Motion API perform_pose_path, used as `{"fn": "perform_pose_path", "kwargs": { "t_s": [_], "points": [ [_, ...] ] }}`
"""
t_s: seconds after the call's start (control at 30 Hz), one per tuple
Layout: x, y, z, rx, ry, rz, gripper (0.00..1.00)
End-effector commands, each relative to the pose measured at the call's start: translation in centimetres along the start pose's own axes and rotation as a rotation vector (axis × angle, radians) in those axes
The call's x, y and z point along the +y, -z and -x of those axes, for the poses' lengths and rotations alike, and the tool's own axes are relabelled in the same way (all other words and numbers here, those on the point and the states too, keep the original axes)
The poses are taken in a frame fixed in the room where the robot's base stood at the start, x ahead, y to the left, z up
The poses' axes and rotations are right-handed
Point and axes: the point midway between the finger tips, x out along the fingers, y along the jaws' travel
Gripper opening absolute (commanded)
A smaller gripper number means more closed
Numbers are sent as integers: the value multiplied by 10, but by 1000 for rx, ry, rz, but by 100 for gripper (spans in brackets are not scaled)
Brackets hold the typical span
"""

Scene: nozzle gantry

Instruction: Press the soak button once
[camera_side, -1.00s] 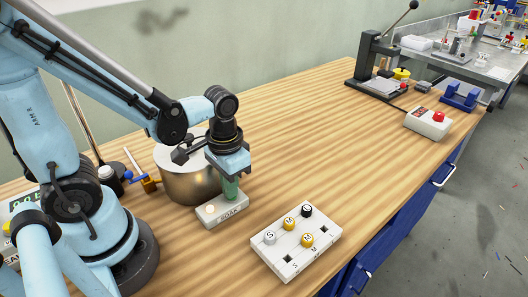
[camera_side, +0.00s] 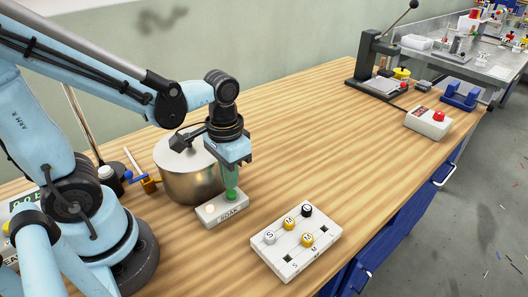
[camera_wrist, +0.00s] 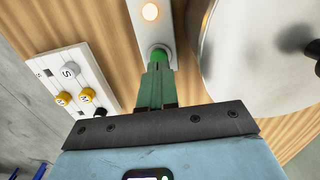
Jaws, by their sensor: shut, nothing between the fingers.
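The soak box (camera_side: 222,214) is a small pale box labelled SOAK on the bench in front of the metal pot. It has a green button (camera_side: 231,195) at its right end and a round lamp (camera_side: 210,208) at its left end. In the wrist view the lamp (camera_wrist: 150,12) glows warm white and the green button (camera_wrist: 158,53) shows just beyond my fingertips. My gripper (camera_side: 231,188) points down over the button, its green fingers shut and empty. The tips (camera_wrist: 157,68) hide the button's near edge; I cannot tell whether they touch it.
The metal pot (camera_side: 191,180) stands close behind the box. A white block (camera_side: 297,245) with several lettered knobs lies to the right. A box with a red button (camera_side: 438,116) and a lever press (camera_side: 370,60) are farther back. The bench middle is clear.

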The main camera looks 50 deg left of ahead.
Motion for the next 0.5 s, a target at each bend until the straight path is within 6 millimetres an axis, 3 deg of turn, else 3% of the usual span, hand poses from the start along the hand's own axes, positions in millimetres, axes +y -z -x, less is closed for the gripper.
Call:
{"fn": "perform_pose_path", "kwargs": {
  "t_s": [0.5],
  "points": [
    [0,-3,67,-13,0,0,0]
  ]
}}
